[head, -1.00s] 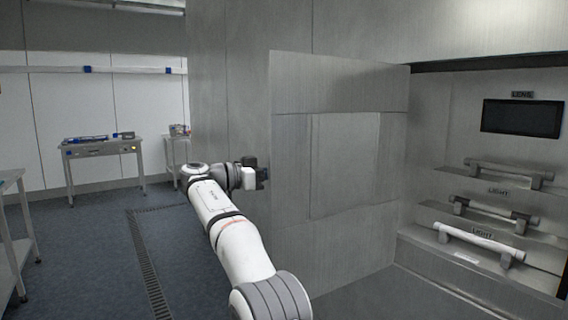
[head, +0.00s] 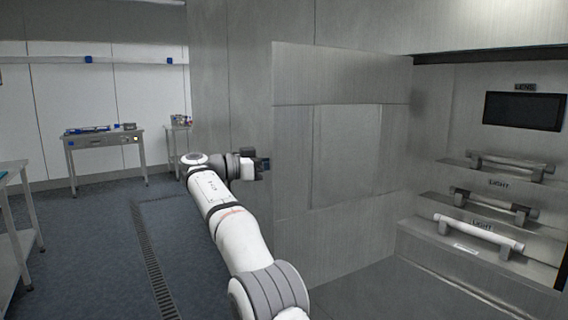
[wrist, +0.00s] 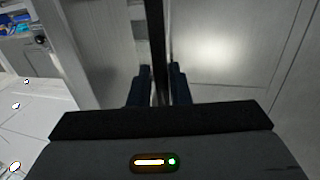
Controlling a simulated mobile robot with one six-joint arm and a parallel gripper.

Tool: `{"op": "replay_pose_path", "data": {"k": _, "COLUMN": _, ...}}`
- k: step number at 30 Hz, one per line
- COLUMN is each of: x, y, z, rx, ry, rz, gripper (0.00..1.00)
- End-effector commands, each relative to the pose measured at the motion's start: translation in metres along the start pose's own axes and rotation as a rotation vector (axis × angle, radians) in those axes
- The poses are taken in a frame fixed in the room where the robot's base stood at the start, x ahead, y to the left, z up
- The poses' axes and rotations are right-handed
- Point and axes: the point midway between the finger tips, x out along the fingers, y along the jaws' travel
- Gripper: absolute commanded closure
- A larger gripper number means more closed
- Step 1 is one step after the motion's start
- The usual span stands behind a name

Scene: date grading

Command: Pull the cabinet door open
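The cabinet door (head: 290,150) is a grey steel panel with a recessed centre. It stands swung out, with its right side at the cabinet opening and its free edge at the left. My gripper (head: 263,166) is at that free edge in the head view. In the wrist view my gripper (wrist: 160,88) has its two dark fingers close on either side of a dark upright bar (wrist: 157,40), which looks like the door's handle. The door face (wrist: 225,45) shows to the right of the bar. The exact finger contact is hard to see.
A steel table (head: 103,140) stands at the far left, another table edge (head: 12,215) at the near left. The floor (head: 95,235) between is clear.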

Motion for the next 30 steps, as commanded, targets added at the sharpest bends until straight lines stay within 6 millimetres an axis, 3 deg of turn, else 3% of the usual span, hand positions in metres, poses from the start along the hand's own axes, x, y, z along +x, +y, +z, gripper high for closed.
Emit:
{"op": "replay_pose_path", "data": {"k": 9, "x": -0.051, "y": -0.002, "z": -0.003, "rx": -0.001, "ry": 0.000, "rz": -0.004, "gripper": 0.83}}
{"op": "replay_pose_path", "data": {"k": 15, "x": -0.071, "y": -0.002, "z": -0.002, "rx": 0.000, "ry": 0.000, "rz": -0.002, "gripper": 0.83}}
{"op": "replay_pose_path", "data": {"k": 30, "x": -0.073, "y": -0.002, "z": 0.000, "rx": 0.000, "ry": 0.000, "rz": 0.000, "gripper": 0.83}}
